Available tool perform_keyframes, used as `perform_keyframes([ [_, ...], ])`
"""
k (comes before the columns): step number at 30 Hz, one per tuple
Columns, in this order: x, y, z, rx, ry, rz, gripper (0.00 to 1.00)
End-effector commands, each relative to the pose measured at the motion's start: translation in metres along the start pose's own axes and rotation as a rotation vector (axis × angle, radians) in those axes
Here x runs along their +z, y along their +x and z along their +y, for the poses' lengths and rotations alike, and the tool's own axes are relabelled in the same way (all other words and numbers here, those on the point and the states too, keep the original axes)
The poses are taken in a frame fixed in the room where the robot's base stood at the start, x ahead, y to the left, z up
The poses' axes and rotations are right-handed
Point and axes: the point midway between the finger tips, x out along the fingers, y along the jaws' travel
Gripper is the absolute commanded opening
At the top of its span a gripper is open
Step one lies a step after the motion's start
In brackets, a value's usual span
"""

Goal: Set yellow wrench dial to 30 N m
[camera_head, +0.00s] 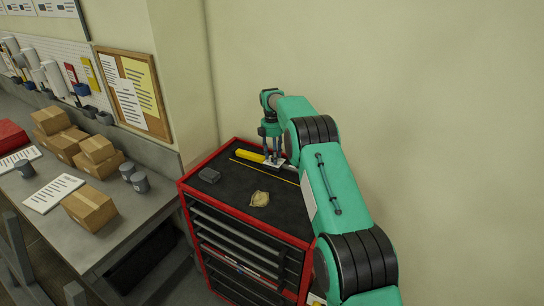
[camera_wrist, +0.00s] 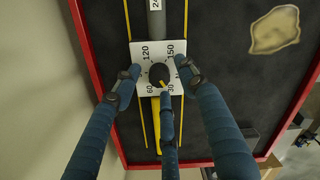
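The yellow wrench (camera_head: 248,155) lies on the black top of a red tool cabinet. Its white dial plate (camera_head: 277,164) is under my gripper (camera_head: 271,143). In the wrist view the dial plate (camera_wrist: 137,61) shows 120, 150, 60 and 30 around a dark round knob (camera_wrist: 158,72). The knob's yellow pointer (camera_wrist: 163,84) points down and slightly right, between 60 and 30, nearer 30. The yellow handle (camera_wrist: 156,120) runs below the plate. My gripper (camera_wrist: 160,76) has its three blue fingers spread around the knob; one tip is close below the pointer. I cannot tell whether it touches.
The tool cabinet (camera_head: 222,150) has a raised red rim. A crumpled tan cloth (camera_head: 260,199) and a dark grey object (camera_head: 209,175) lie on its top. A thin yellow strip (camera_head: 262,170) runs beside the wrench. A workbench with boxes (camera_head: 88,207) stands left.

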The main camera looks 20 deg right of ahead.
Motion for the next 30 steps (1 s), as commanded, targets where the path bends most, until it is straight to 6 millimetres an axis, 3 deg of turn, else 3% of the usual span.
perform_keyframes([
  [14, 0.000, -0.010, 0.000, 0.000, 0.001, 0.000, 0.42],
  [20, 0.000, -0.034, 0.000, 0.000, 0.000, -0.001, 0.42],
  [30, -0.001, -0.089, 0.001, 0.001, 0.000, -0.001, 0.42],
])
